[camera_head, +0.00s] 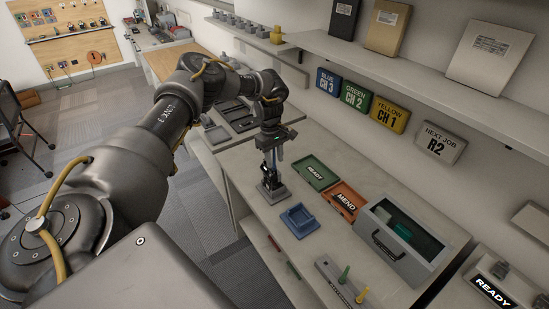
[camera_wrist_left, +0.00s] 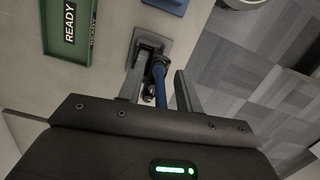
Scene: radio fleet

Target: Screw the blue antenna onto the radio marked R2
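My left gripper (camera_head: 270,166) points down over a small dark radio (camera_head: 268,182) standing upright in a grey square holder (camera_head: 273,193) on the bench. In the left wrist view, the two fingers (camera_wrist_left: 157,84) are spread apart. A slim blue piece (camera_wrist_left: 160,88), which looks like the blue antenna, shows between them above the grey holder (camera_wrist_left: 152,46). I cannot tell whether a finger touches it. No R2 marking on the radio can be read; a grey sign (camera_head: 439,143) on the wall reads "NEXT JOB R2". My right gripper is not in view.
A green READY tray (camera_head: 315,171), an orange MEND tray (camera_head: 343,201) and a blue tray (camera_head: 299,220) lie nearby. A rack (camera_head: 338,283) holds green and yellow antennas at the front. A shelf (camera_head: 400,75) overhangs the back.

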